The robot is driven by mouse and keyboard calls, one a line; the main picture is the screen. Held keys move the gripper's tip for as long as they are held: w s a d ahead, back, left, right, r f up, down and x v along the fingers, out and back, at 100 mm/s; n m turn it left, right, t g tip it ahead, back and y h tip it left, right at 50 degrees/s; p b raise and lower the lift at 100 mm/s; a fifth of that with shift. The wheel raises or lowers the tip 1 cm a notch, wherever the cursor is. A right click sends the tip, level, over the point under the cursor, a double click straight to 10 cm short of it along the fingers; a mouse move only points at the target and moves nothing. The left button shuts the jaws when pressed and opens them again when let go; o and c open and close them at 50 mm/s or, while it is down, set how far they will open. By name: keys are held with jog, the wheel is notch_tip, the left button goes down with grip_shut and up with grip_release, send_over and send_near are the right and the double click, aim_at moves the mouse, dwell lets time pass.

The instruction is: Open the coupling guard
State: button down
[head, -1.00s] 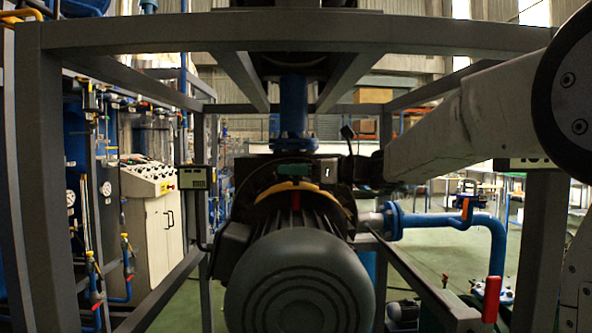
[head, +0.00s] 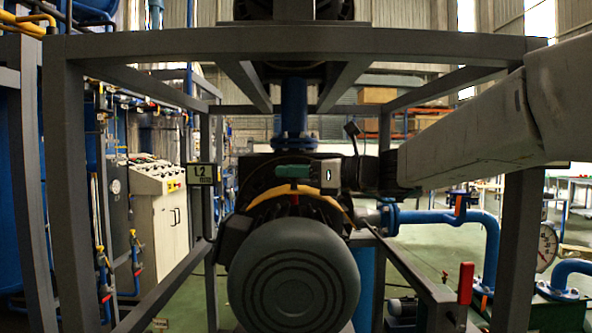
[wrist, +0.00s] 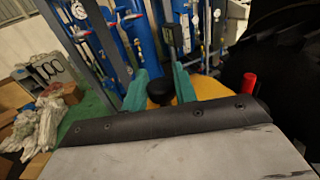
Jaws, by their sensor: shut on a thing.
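The yellow coupling guard (head: 272,195) arches behind the big grey motor (head: 293,275) in the head view, and part of it shows yellow in the wrist view (wrist: 212,88). A black knob (wrist: 187,86) stands on it between my teal fingers. My gripper (head: 293,171) reaches in from the right just above the guard, with its fingers shut on the knob. In the wrist view my gripper (wrist: 172,82) has one finger on each side of the knob. The knob is hidden in the head view. I cannot tell whether the guard is raised.
A grey frame (head: 300,43) surrounds the motor, with beams above and posts at both sides. A blue pipe (head: 293,115) rises behind the guard. A red-handled valve (head: 466,282) stands at the lower right. A white control cabinet (head: 158,220) stands beyond the frame at left.

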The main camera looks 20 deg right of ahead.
jog(key=shift+s+a, duration=0.25)
jog(key=shift+s, duration=0.55)
jog(key=shift+s+a, duration=0.25)
jog(key=shift+s, duration=0.55)
jog(key=c, duration=1.1)
grip_release()
jog(key=shift+c, duration=0.2)
jog(key=v, duration=0.7)
jog(key=shift+s+d, duration=0.3)
